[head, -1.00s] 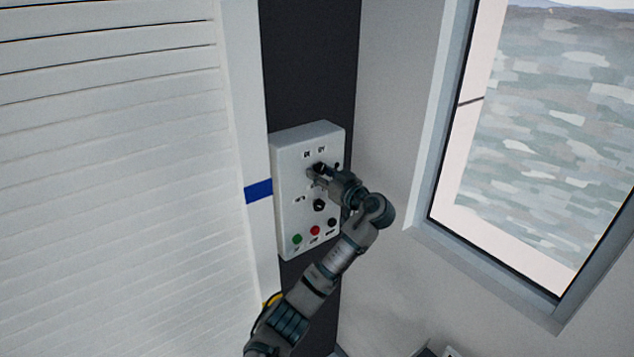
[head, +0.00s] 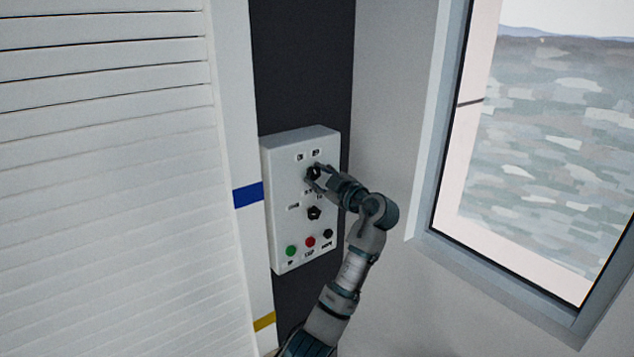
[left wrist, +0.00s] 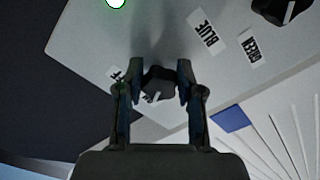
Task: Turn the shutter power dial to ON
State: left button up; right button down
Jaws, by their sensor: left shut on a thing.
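A pale control box (head: 287,225) is mounted on the dark wall strip. It carries an upper black dial (head: 312,173) and a lower black dial (head: 314,213). My left gripper (head: 318,178) reaches the upper dial from the right and is shut on it. In the left wrist view the gripped dial (left wrist: 158,82) lies between the two fingertips, with a pale mark at its lower edge. Another dial (left wrist: 282,10) shows in that view's top right corner. Small labels sit near the dials; which one reads ON is unclear. My right gripper is not in view.
Green (head: 291,251), red (head: 310,242) and black (head: 328,233) buttons line the box's bottom. A white slatted shutter (head: 110,180) fills the left side. A window (head: 540,150) is at the right. The pale wall between box and window is clear.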

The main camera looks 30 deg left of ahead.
pick_arm(q)
jog(key=shift+d+n, duration=0.1)
jog(key=shift+n, duration=0.3)
